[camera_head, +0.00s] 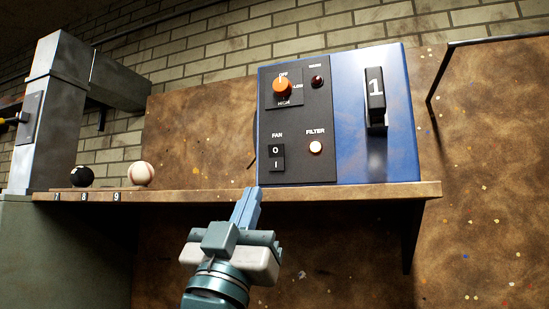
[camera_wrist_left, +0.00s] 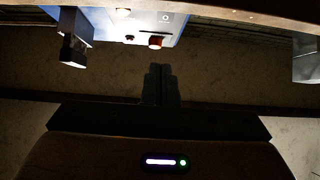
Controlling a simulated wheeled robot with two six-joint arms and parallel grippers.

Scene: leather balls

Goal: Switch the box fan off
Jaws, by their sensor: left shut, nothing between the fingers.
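A blue box (camera_head: 398,140) with a black control panel stands on a shelf in the head view; it also shows upside down in the wrist view (camera_wrist_left: 110,22). Its lower left holds a black rocker switch (camera_head: 277,158) labelled FAN, marked O above and I below; which side is pressed I cannot tell. My right gripper is out of view.
A FILTER button (camera_head: 315,147) glows pale beside the switch, with a dark red lamp (camera_head: 317,81) above. A black lever (camera_head: 376,100) marked 1 sticks out at right.

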